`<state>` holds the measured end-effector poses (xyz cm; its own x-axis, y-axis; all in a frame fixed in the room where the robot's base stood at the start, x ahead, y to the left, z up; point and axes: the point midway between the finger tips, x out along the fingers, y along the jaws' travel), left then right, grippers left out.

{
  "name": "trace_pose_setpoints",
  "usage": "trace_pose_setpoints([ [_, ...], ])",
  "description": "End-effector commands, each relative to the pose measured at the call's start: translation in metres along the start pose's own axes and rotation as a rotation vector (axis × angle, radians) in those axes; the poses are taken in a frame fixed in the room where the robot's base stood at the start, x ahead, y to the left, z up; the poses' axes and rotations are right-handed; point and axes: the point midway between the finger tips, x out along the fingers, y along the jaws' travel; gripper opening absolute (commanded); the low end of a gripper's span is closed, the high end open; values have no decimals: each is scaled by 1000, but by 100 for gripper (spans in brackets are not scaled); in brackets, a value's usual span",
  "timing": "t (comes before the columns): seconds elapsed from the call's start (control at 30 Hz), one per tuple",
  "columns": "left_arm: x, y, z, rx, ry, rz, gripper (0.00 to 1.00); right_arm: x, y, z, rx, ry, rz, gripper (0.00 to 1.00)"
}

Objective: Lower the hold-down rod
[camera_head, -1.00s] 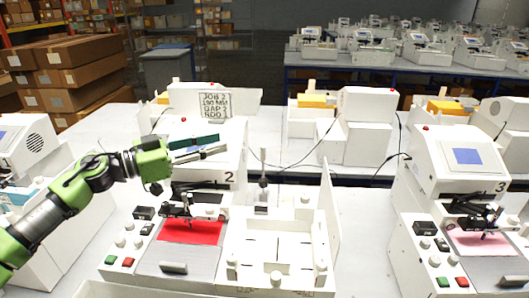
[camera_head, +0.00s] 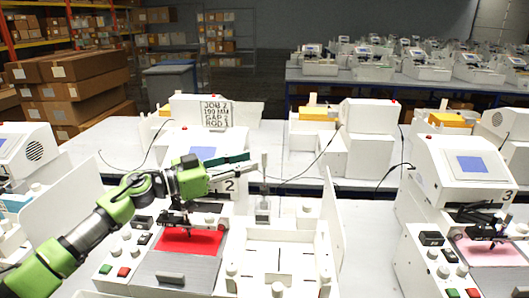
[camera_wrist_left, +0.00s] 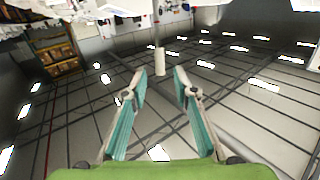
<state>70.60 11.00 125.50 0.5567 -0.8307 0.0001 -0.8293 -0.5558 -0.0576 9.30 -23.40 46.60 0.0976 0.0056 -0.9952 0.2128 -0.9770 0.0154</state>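Plotter 2 carries a red sheet (camera_head: 190,241) under its black pen carriage (camera_head: 178,219). A thin upright rod (camera_head: 264,187) stands on a grey block behind the white tray (camera_head: 270,256), beside the plotter. I cannot tell for certain that it is the hold-down rod. My left gripper (camera_head: 254,165) is beside the top of this rod, over the plotter's rear. In the left wrist view, my left gripper (camera_wrist_left: 160,78) is open and empty, and a pale upright piece (camera_wrist_left: 160,62) stands beyond the gap between the fingertips. My right gripper is out of view.
A white side panel (camera_head: 331,225) stands right of the tray. Plotter 3 (camera_head: 466,170) stands at the right. Green and red buttons (camera_head: 114,270) sit at plotter 2's front left.

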Motion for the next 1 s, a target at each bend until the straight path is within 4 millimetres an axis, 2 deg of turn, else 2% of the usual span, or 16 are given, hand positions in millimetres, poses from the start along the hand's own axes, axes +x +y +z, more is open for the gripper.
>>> trace_pose_setpoints([
  [0.1,26,1,-4,-2,3,2,27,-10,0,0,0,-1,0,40],
  [0.3,52,0,-2,0,1,0,27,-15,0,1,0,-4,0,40],
  [0.5,61,0,0,1,0,0,27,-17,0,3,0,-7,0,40],
  [0.73,61,0,0,1,0,0,27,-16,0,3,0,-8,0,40],
  [0.83,61,0,0,1,0,0,1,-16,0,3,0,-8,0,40],
  [1.0,61,0,0,1,0,0,0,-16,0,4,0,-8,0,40],
])
